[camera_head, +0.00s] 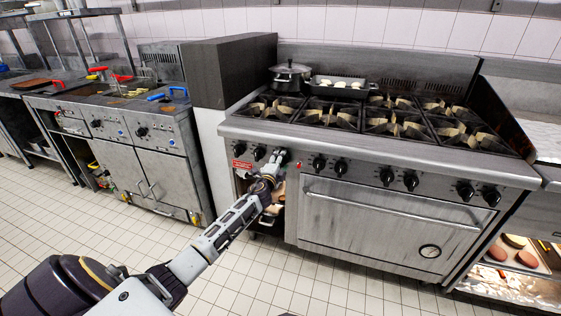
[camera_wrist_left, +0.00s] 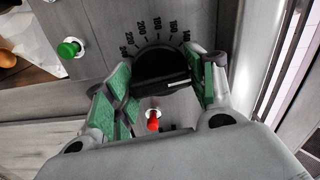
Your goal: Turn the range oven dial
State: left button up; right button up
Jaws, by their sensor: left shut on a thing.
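The oven dial (camera_wrist_left: 160,66) is a round black dial on the range's grey front panel, with printed temperature numbers around it in the left wrist view. A white pointer line shows at its lower right. My left gripper (camera_wrist_left: 165,87) is shut on the dial, with green finger pads on either side. In the head view my left gripper (camera_head: 277,157) is at the left part of the range (camera_head: 372,218) front, among the black knobs, and hides the dial there. My right gripper is not in view.
A green button (camera_wrist_left: 70,47) and a red light (camera_wrist_left: 153,121) sit near the dial. A pot (camera_head: 290,77) and a tray (camera_head: 340,86) stand on the burners. More black knobs (camera_head: 387,176) line the range front to the right. Fryers (camera_head: 140,140) stand at left.

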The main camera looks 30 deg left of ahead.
pick_arm(q)
jog(key=shift+m, duration=0.9)
jog(key=o, duration=0.9)
jog(key=shift+d, duration=0.1)
jog(key=shift+o, duration=0.3)
jog(key=v, duration=1.2)
jog(key=shift+f, duration=0.1)
